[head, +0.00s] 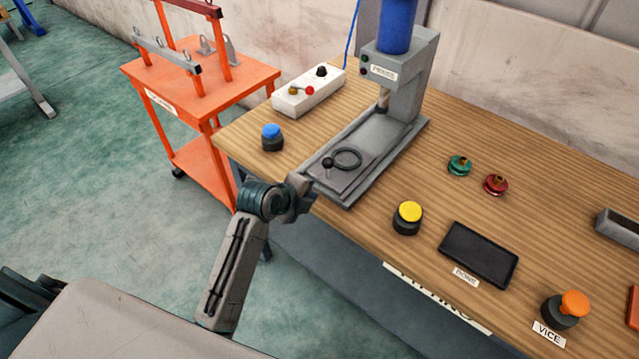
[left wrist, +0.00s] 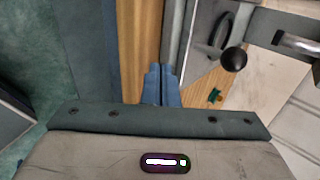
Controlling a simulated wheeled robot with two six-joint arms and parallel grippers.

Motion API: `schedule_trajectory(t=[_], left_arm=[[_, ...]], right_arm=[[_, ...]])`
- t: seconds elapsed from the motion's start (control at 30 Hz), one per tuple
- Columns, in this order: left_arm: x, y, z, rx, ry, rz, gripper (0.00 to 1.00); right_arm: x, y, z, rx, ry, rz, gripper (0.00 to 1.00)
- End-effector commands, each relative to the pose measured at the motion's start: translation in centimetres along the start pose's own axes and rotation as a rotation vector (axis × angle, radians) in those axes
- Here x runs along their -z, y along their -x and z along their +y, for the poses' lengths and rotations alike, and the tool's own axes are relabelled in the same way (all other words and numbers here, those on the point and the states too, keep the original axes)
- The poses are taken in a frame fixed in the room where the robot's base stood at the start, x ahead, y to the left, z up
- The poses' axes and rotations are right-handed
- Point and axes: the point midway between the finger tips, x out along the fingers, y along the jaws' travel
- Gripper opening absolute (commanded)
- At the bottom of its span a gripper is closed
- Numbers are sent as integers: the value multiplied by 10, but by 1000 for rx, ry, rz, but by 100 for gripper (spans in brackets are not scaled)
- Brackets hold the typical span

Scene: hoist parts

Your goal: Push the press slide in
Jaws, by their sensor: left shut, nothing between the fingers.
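The press (head: 405,85) stands at the back of the wooden table, with a blue cylinder on top and its ram pointing down. Its grey slide (head: 330,182) lies on the rails at the front end of the base, in front of the ram rather than under it. A dark ring (head: 348,160) and a black knob (head: 328,163) are on the slide. The knob also shows in the left wrist view (left wrist: 233,59). My left gripper (head: 309,184) is shut and empty at the slide's front end; its fingertips (left wrist: 161,72) look close to it, but contact is unclear. My right gripper is out of view.
A blue button (head: 272,138) and a white control box (head: 308,92) are left of the press. A yellow button (head: 408,217), green (head: 459,165) and red (head: 496,184) pulleys and a dark pad (head: 479,254) are right. An orange cart (head: 200,105) stands beside the table.

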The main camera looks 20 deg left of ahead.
Motion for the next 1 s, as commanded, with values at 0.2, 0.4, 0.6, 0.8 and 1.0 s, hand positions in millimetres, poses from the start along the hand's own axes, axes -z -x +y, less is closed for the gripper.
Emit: schedule_trajectory(t=[0.2,0.4,0.6,0.8,1.0], left_arm=[[0,-22,-22,0,1,0,0],[0,-30,-27,0,0,-1,0],[0,-31,-26,0,0,-1,0],[0,-33,-29,0,0,-1,0],[0,-54,-49,1,1,0,0]], right_arm=[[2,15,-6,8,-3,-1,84],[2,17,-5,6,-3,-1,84],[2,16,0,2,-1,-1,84],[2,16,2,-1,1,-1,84],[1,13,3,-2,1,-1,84]])
